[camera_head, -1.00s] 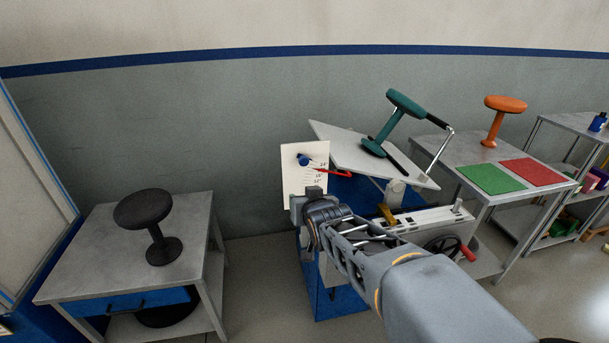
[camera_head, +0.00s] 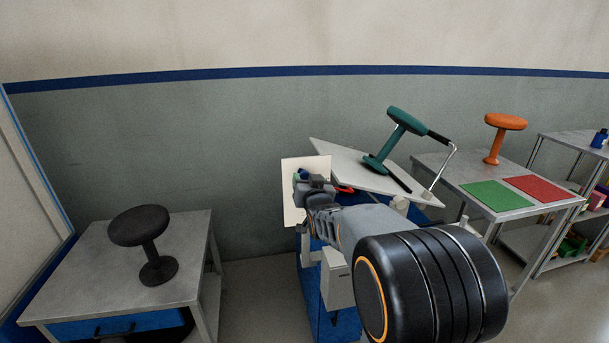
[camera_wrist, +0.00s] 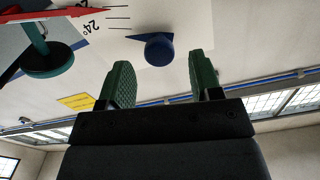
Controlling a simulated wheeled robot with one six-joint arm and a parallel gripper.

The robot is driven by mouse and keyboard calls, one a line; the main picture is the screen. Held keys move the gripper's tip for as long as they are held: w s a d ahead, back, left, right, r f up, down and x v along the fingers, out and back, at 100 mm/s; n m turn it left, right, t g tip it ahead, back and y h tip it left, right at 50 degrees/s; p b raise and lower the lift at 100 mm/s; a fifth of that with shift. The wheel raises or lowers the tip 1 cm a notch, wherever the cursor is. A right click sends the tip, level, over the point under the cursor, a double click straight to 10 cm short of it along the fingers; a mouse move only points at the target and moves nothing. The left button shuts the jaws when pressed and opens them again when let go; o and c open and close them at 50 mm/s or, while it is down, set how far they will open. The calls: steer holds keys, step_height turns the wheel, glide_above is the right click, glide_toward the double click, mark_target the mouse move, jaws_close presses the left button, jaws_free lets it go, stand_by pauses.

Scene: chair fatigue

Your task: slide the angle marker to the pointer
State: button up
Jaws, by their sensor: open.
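The blue angle marker (camera_wrist: 158,50), a round knob with a small pointed tip, sits on the white scale card (camera_wrist: 140,15) in the wrist view. Its tip points left toward the printed tick lines. The red pointer (camera_wrist: 60,16) lies further left, beside the "24°" label and apart from the marker. My gripper (camera_wrist: 161,72) is open, its two green fingers to either side of and just short of the knob; I cannot tell whether they touch it. In the head view, my gripper (camera_head: 304,180) covers much of the card (camera_head: 291,210), and the red pointer (camera_head: 344,189) shows just right of it.
A tilted grey plate (camera_head: 345,165) with a teal stool (camera_head: 393,140) stands right of the card. A side table (camera_head: 90,270) with a black stool (camera_head: 146,245) is at left. Another table with green (camera_head: 495,196) and red (camera_head: 540,188) mats is at right.

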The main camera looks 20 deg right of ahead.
mark_target(306, 177)
steer(key=shift+w+d, duration=0.2)
steer(key=shift+w, duration=0.75)
steer(key=shift+w+d, duration=0.15)
steer(key=shift+w, duration=0.75)
steer(key=shift+c, duration=0.3)
jaws_close()
steer(key=shift+f, duration=0.15)
